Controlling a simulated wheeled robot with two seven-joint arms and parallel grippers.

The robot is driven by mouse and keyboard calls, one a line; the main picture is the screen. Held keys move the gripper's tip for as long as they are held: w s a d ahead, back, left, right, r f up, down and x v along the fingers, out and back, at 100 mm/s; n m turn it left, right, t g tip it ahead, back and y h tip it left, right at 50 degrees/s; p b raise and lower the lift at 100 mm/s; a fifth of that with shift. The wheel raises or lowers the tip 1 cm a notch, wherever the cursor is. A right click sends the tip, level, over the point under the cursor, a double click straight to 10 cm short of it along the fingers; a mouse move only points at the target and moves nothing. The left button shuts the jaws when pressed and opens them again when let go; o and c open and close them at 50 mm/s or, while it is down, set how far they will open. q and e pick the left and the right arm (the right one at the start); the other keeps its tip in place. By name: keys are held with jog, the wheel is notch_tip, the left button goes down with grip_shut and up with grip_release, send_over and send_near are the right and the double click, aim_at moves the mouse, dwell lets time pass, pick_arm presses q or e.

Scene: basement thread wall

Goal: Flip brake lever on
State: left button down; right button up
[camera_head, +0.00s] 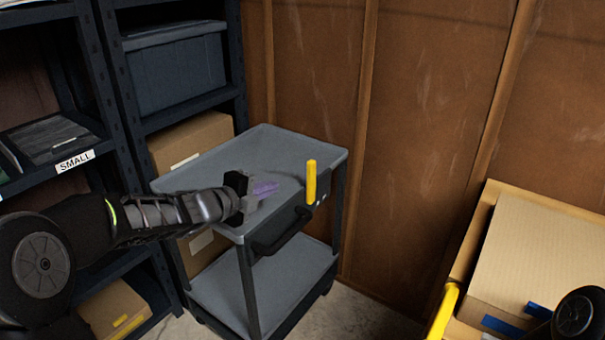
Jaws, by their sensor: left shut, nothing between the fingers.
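A yellow brake lever (311,182) stands upright at the front right corner of a grey two-shelf cart (310,147), beside a dark handle (281,232). My left gripper (270,188) reaches in from the left over the cart's top. It is shut and empty, with its purple-tinted fingertips pointing right towards the lever. A gap shows between the fingertips and the lever. Of my right arm only a dark rounded part shows at the bottom right corner; its gripper is out of view.
Dark metal shelving (113,92) with a grey bin (176,70) and cardboard boxes stands at the left. A brown panelled wall (420,130) is behind the cart. At the right, a large cardboard box (545,245) sits in a tan frame with a yellow bar (442,312).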

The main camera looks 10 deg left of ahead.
pick_arm(q)
send_near(309, 171)
jog(key=x, duration=0.5)
jog(key=shift+w+d+f, duration=0.1)
jog(key=shift+f, duration=0.15)
jog(key=shift+w+d, duration=0.2)
jog(key=shift+w, duration=0.35)
